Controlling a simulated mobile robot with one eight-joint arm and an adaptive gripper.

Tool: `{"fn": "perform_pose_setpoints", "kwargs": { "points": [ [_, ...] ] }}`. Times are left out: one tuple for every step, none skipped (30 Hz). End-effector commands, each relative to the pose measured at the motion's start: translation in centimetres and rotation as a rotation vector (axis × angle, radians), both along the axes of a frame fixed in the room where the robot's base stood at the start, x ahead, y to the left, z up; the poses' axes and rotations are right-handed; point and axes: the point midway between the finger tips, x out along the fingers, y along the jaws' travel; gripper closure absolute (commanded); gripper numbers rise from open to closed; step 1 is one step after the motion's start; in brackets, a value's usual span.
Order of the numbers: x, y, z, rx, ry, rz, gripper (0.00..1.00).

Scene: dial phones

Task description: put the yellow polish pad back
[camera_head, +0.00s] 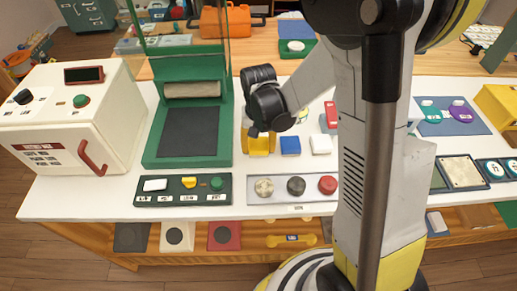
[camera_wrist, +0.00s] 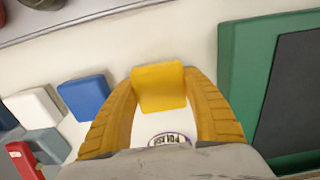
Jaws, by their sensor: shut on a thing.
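The yellow polish pad (camera_wrist: 160,87) is a small square block between the tips of my yellow-fingered gripper (camera_wrist: 161,95) in the wrist view. The fingers are shut on its two sides. An oval POLISH label (camera_wrist: 172,138) shows between the fingers on the white surface, partly hidden by my wrist. In the head view my gripper (camera_head: 258,144) points down at the white worktop (camera_head: 253,176), just right of the green press and left of the blue pad. There the yellow pad blends with my fingers. I cannot tell whether the pad touches the worktop.
A blue pad (camera_head: 290,145) and a white pad (camera_head: 321,144) stand close to the right of my gripper, with a red item (camera_head: 330,115) behind. The green press (camera_head: 187,163) stands close on the left. A tray with round discs (camera_head: 264,187) lies in front.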

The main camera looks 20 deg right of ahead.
Motion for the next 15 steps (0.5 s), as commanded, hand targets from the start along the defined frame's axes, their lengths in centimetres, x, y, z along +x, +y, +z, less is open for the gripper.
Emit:
{"fn": "perform_pose_setpoints", "kwargs": {
  "points": [
    [-0.02,-0.02,0.13,0.000,0.000,0.000,0.74],
    [-0.02,-0.02,0.16,0.000,0.000,0.000,0.74],
    [-0.02,-0.02,0.19,0.000,0.000,0.000,0.74],
    [-0.02,-0.02,0.19,0.000,0.000,0.000,0.74],
    [-0.02,-0.02,0.17,0.000,0.000,0.000,0.74],
    [-0.02,-0.02,0.06,0.000,0.000,0.000,0.74],
    [-0.02,-0.02,-0.06,0.000,0.000,0.000,0.74],
    [-0.02,-0.02,-0.18,0.000,0.000,0.000,0.74],
    [-0.02,-0.02,-0.33,0.000,0.000,0.000,0.74],
    [-0.02,-0.02,-0.21,0.000,0.000,0.000,0.37],
    [-0.02,-0.03,-0.17,0.000,0.000,0.000,0.28],
    [-0.02,-0.02,-0.15,0.000,0.000,0.000,0.24],
    [-0.02,-0.02,-0.15,0.000,0.000,0.000,0.24],
    [-0.02,-0.02,-0.14,0.000,0.000,0.000,0.24],
    [-0.02,-0.02,-0.14,0.000,0.000,0.000,0.24]
  ]
}}
